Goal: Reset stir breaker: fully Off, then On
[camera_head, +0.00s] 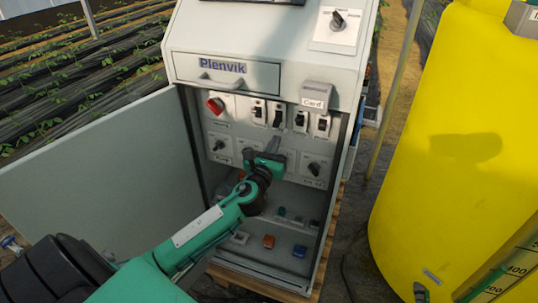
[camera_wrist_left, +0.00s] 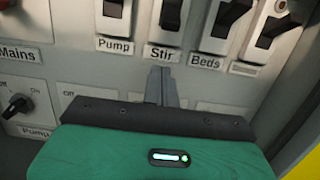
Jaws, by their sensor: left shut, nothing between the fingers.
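The Stir breaker (camera_head: 278,116) is a white switch with a dark toggle, second from left in the breaker row inside the open cabinet. In the left wrist view the Stir breaker (camera_wrist_left: 172,17) is at the top edge, above its "Stir" label (camera_wrist_left: 163,53), and its upper part is cut off. Its toggle looks lower than that of the Pump breaker (camera_wrist_left: 114,14); its exact setting is hard to tell. My left gripper (camera_head: 272,146) is shut and empty. Its fingertips (camera_wrist_left: 160,72) are just below the Stir label, apart from the toggle. My right gripper is not in view.
The Beds breaker (camera_wrist_left: 228,20) and another breaker (camera_head: 322,126) are to the right. A red Mains knob (camera_head: 215,105) is at left. Rotary knobs (camera_head: 314,168) sit below. The open cabinet door (camera_head: 95,175) stands left, a yellow tank (camera_head: 455,150) right.

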